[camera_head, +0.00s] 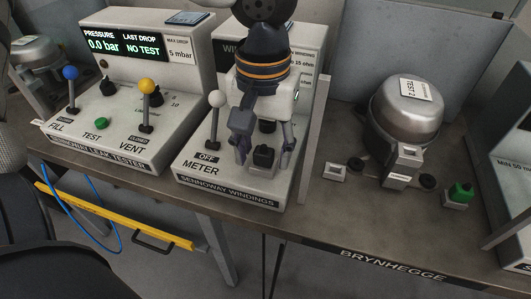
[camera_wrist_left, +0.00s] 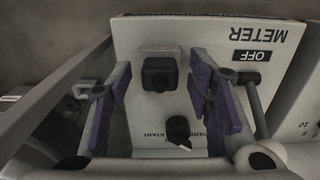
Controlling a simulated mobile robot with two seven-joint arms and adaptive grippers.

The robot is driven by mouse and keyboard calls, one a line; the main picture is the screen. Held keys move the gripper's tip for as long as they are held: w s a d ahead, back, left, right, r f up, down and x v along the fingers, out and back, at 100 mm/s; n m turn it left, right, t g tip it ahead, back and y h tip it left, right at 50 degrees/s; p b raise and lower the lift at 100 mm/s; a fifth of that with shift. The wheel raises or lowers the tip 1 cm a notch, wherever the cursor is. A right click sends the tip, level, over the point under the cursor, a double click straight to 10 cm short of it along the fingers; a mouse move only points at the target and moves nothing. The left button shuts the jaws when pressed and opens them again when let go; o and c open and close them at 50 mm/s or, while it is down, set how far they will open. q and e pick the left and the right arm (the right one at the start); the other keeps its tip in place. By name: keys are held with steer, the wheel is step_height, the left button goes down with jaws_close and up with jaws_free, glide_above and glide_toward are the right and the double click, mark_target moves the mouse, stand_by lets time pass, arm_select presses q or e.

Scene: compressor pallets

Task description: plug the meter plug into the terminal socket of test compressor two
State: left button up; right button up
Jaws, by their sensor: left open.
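The meter plug (camera_head: 263,157) is a small black block at the front of the Sennoway Windings meter (camera_head: 228,190). It also shows in the left wrist view (camera_wrist_left: 160,73), next to a pale block. My left gripper (camera_head: 264,150) reaches down over the meter, open, with purple-padded fingers on either side of the plug. In the wrist view a gap shows between the plug and each finger. Test compressor two (camera_head: 405,110) is a silver dome labelled TEST 2, right of the meter. A pale terminal socket block (camera_head: 402,166) sits on its front. My right gripper is not in view.
The meter's white-knobbed lever (camera_head: 217,100), at OFF, stands close left of my gripper. A black knob (camera_wrist_left: 179,132) is near the fingers. A grey upright panel (camera_head: 315,140) separates meter and compressor. The leak tester (camera_head: 105,130) is left. Bare bench (camera_head: 330,215) lies before the compressor.

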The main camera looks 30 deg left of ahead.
mark_target(264, 146)
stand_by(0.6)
arm_select(q)
jaws_close()
steer(key=shift+r, duration=3.05)
steer(key=shift+f, duration=0.1)
